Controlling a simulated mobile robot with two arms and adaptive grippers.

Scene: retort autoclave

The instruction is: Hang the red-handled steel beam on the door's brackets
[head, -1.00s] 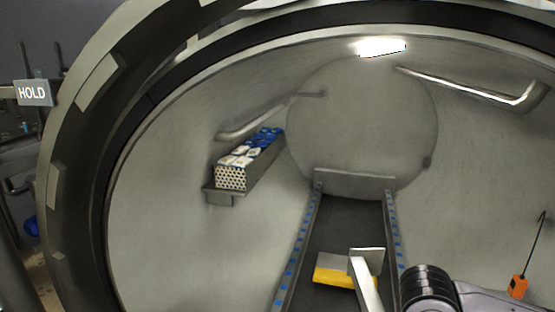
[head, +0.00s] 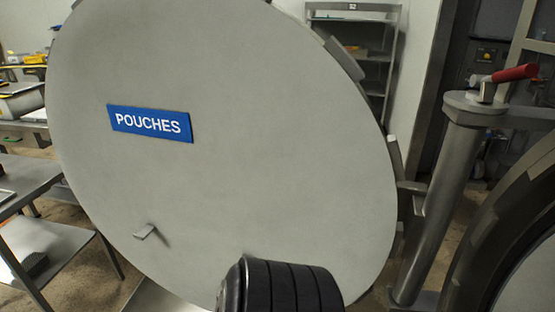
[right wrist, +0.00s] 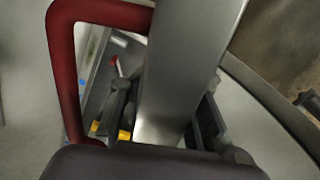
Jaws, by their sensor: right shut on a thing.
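The grey round door (head: 250,190) fills the middle of the head view and bears a blue POUCHES sign (head: 150,123). A small pale bracket (head: 146,232) sticks out of its lower left face. I see no second bracket clearly; my own arm covers the door's bottom edge. In the right wrist view the steel beam (right wrist: 195,50) runs down the middle, with its red handle (right wrist: 70,75) at the left. My right gripper (right wrist: 165,115) has a dark finger on each side of the beam and is shut on it. My left gripper is in neither current view.
A grey hinge post (head: 437,205) with a red lever (head: 515,74) stands right of the door. The dark vessel rim (head: 500,235) is at far right. Steel tables (head: 50,235) stand left, and a shelf rack (head: 352,18) stands behind.

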